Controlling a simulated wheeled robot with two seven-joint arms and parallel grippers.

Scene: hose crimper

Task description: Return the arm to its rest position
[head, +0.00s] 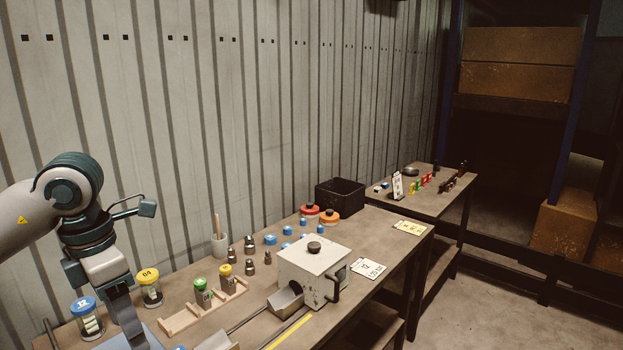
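My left arm comes in from the left edge, over the near left end of the wooden workbench (375,240). Its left gripper (130,325) points down between a blue-lidded jar (88,318) and a yellow-lidded jar (150,288). The finger tips are near the bottom of the picture, and I cannot tell whether they are apart or hold anything. My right arm and gripper are not in view.
A white crimper box (305,275) with a dark knob stands mid-bench. A second table (425,205) stands behind. The corrugated wall borders the bench.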

